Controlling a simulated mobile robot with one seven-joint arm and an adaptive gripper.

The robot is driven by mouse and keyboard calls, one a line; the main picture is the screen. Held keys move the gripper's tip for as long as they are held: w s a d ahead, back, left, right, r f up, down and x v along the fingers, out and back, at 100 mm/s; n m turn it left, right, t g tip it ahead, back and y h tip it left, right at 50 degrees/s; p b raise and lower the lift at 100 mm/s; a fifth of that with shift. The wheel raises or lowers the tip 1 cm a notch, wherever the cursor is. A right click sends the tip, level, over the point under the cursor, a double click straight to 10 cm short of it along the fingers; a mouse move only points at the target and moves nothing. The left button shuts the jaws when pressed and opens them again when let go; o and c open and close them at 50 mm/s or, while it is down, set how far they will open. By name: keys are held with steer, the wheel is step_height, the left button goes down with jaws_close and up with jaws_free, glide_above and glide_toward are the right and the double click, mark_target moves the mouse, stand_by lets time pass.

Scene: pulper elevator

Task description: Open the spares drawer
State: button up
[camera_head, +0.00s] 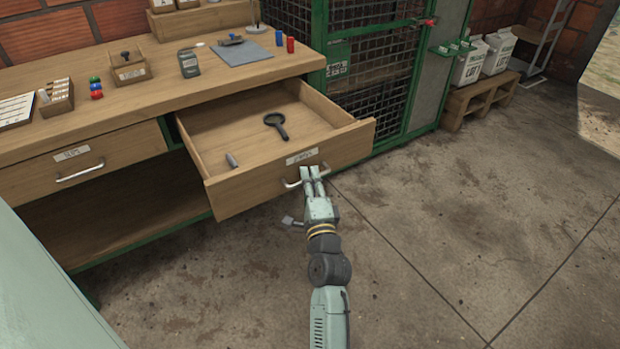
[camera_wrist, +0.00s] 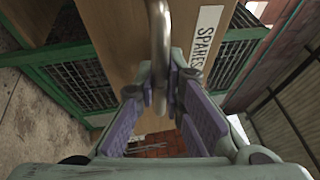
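The spares drawer (camera_head: 250,187) is pulled well out of the wooden workbench in the head view, its inside showing. Its front carries a small label, which reads SPARES in the wrist view (camera_wrist: 206,38). My gripper (camera_head: 312,172) is at the right part of the drawer's metal handle (camera_head: 291,184). In the wrist view the handle (camera_wrist: 160,40) runs between the purple-padded fingertips (camera_wrist: 161,82), which close in on both sides of it. A black magnifying glass (camera_head: 277,124) and a small grey cylinder (camera_head: 232,160) lie in the drawer.
A second drawer (camera_head: 80,168) at the left is shut. The benchtop (camera_head: 150,95) holds several small items. A green mesh cage (camera_head: 370,85) stands right of the open drawer. Sacks on a wooden pallet (camera_head: 478,100) are farther back. The concrete floor (camera_head: 450,230) to the right is clear.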

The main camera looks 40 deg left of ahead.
steer(key=shift+o, duration=0.8)
steer(key=v, duration=0.7)
steer(key=shift+s+d, duration=0.15)
steer(key=shift+s, duration=0.05)
steer(key=shift+r, duration=0.1)
